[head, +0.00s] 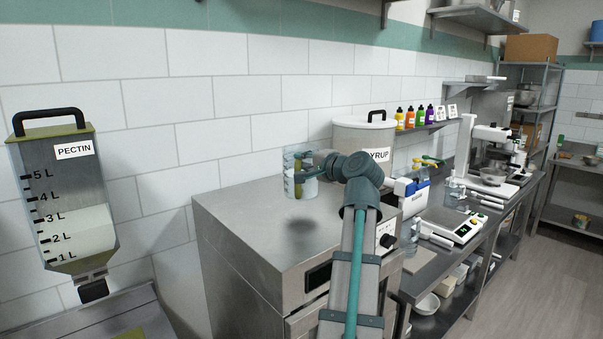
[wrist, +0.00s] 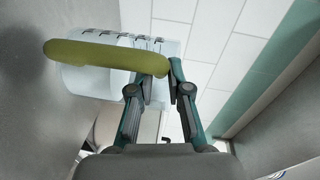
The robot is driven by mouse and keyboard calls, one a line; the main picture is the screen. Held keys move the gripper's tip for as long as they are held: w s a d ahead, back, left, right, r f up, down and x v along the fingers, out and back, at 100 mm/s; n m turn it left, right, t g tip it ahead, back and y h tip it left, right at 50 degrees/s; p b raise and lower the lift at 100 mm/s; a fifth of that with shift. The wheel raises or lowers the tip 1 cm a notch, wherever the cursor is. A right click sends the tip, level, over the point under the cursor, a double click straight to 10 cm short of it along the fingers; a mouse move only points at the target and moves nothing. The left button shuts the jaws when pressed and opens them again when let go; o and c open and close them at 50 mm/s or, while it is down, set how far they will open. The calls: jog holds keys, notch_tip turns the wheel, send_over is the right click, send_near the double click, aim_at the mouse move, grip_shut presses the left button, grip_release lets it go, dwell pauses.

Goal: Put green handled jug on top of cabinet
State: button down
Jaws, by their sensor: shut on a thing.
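The jug (head: 300,180) is clear with a green handle and hangs over the steel cabinet (head: 250,245) in the head view. A dark shadow lies on the bare cabinet top below it, so it appears to be above the surface. My gripper (head: 318,168) reaches it from the right. In the wrist view, the green handle (wrist: 105,56) crosses the clear jug body (wrist: 85,80), and my gripper (wrist: 163,85) is shut on the handle near its right end. The exact finger contact is partly hidden by the handle.
A pectin dispenser (head: 65,185) is at the left. A counter with a scale (head: 462,232) and bottles runs along the right. The cabinet top around the shadow is clear.

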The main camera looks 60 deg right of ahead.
jog(key=shift+w+d+f, duration=0.25)
jog(key=shift+w+f, duration=0.15)
jog(key=shift+f, duration=0.05)
jog(key=shift+w+d+f, duration=0.2)
jog(key=shift+w+f, duration=0.15)
jog(key=shift+f, duration=0.1)
jog(key=shift+f+p, duration=0.55)
jog(key=shift+f, duration=0.95)
jog(key=c, duration=1.6)
grip_release()
jog(key=shift+s+f, duration=0.1)
jog(key=shift+f, duration=0.1)
jog(key=o, duration=0.5)
jog(key=shift+r, duration=0.1)
